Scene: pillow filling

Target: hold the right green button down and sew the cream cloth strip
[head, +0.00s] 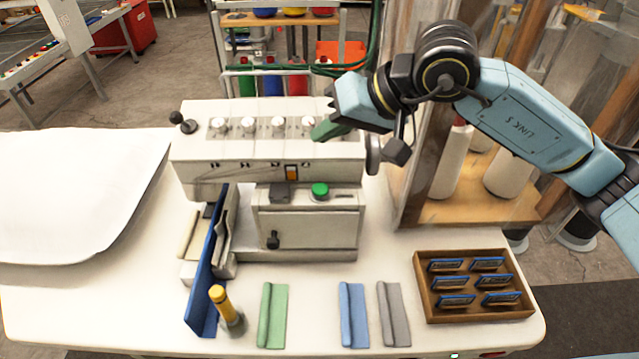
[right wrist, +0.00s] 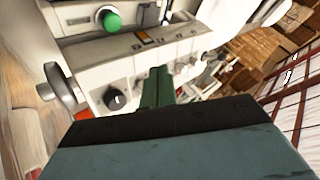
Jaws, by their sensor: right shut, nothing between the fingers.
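The green button (head: 320,190) is a round knob on the front ledge of the white sewing machine (head: 305,225). It also shows in the right wrist view (right wrist: 110,19). My right gripper (head: 325,131) is shut and empty, with green fingers over the machine's top by the row of dials. It is apart from the button, above and behind it. The right wrist view also shows its fingers (right wrist: 157,88). A narrow cream strip (head: 187,234) lies at the machine's left, beside the upright blue plate (head: 206,275). My left gripper is not in view.
Green (head: 273,315), blue (head: 353,315) and grey (head: 394,313) cloth strips lie at the table front. A wooden tray (head: 420,290) of labelled pieces sits right. A yellow-topped tool (head: 221,300) stands by the blue plate. A clear-panelled cabinet (head: 430,160) stands right.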

